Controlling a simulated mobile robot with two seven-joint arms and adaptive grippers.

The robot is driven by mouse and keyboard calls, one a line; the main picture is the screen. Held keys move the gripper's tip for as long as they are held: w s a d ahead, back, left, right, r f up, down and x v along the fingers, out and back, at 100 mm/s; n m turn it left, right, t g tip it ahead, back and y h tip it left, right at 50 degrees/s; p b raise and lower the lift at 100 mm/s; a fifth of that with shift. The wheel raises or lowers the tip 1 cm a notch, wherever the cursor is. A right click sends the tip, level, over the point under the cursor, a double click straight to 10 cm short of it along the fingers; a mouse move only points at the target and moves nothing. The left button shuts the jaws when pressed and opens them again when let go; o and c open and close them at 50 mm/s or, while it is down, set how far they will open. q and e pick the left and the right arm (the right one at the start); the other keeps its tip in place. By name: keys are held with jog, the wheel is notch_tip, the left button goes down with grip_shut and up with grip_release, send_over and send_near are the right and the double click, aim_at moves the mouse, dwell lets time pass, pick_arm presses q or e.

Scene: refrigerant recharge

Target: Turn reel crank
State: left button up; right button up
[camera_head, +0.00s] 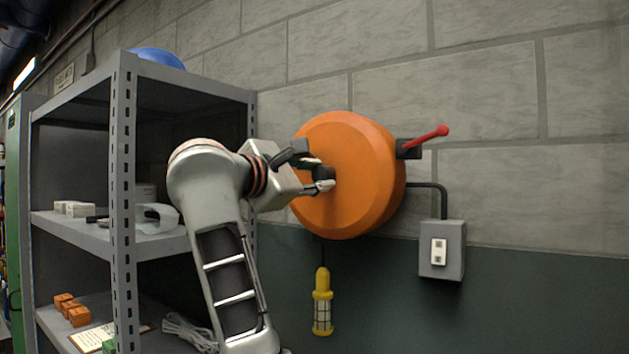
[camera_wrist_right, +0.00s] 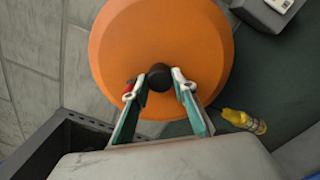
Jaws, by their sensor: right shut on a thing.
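The orange reel (camera_head: 368,170) is mounted on the block wall in the head view. Its black crank knob (camera_head: 324,174) sticks out from the front face. My right gripper (camera_head: 318,176) is at the knob with its fingers on either side, shut on it. In the right wrist view the reel (camera_wrist_right: 200,45) fills the upper middle, and the dark knob (camera_wrist_right: 159,77) sits between the fingertips of my right gripper (camera_wrist_right: 157,84). The rest of the crank is hidden or hard to make out. My left gripper is not in view.
A red-tipped lever (camera_head: 430,135) juts out right of the reel. A yellow work lamp (camera_head: 322,302) hangs under the reel. A metal shelf (camera_head: 124,200) with small items stands left, close to my right arm.

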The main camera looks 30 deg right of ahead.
jog(key=shift+f+m, duration=0.15)
jog(key=shift+m, duration=0.85)
jog(key=m+b, duration=0.1)
jog(key=m, duration=0.2)
jog(key=shift+m+b, duration=0.6)
jog(key=shift+m, duration=0.8)
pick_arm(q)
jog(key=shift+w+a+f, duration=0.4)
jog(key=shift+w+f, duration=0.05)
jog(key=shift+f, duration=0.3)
pick_arm(e)
jog(key=shift+m, duration=0.8)
jog(key=o, duration=0.8)
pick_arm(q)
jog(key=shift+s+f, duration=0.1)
pick_arm(e)
jog(key=shift+o, duration=0.2)
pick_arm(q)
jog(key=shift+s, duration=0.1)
